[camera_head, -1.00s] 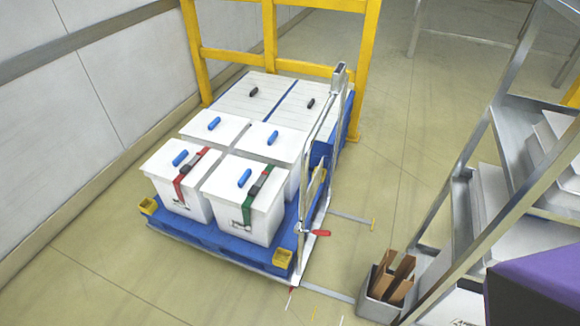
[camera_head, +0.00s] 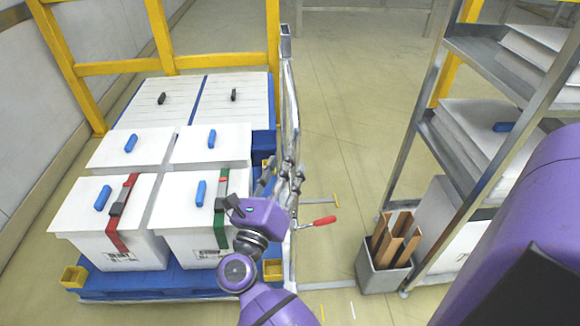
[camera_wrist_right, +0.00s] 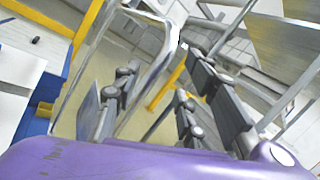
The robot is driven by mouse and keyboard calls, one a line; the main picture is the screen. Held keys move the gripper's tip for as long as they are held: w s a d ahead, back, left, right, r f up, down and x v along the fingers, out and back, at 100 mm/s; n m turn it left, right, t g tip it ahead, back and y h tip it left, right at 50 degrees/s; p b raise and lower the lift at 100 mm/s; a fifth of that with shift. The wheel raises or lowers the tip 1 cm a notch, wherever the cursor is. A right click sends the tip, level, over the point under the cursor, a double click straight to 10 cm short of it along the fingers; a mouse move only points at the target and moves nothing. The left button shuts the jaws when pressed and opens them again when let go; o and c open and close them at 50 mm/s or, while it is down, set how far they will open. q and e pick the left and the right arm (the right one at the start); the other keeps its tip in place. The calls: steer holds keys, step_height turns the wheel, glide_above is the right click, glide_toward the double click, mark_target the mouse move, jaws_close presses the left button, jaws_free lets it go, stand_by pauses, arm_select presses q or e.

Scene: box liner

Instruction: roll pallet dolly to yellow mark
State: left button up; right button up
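The blue pallet dolly (camera_head: 150,286) stands on the floor at the left of the head view, loaded with several white lidded boxes (camera_head: 105,205). An upright metal handle frame (camera_head: 288,75) rises along its right side. My right gripper (camera_head: 281,180) is at this frame, beside the front right box. Its fingers are spread in the right wrist view (camera_wrist_right: 152,100), with metal tubing seen beyond and between them. I cannot tell whether it touches the frame. A small yellow mark (camera_head: 337,201) ends a grey strip on the floor right of the dolly. My left gripper is not in view.
A yellow barrier (camera_head: 215,62) stands behind the dolly and a wall runs along the left. A metal shelf rack (camera_head: 440,150) and a grey bin (camera_head: 385,278) stand at the right. A red-handled lever (camera_head: 322,221) sticks out right of the frame. Floor behind is open.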

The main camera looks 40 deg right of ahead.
steer(key=w+d+f+m+g, duration=0.2)
steer(key=w+d+m+g, duration=0.2)
steer(key=d+m, duration=0.3)
steer(key=shift+w+f, duration=0.15)
steer(key=shift+f, duration=0.2)
steer(key=shift+c, duration=0.4)
jaws_close()
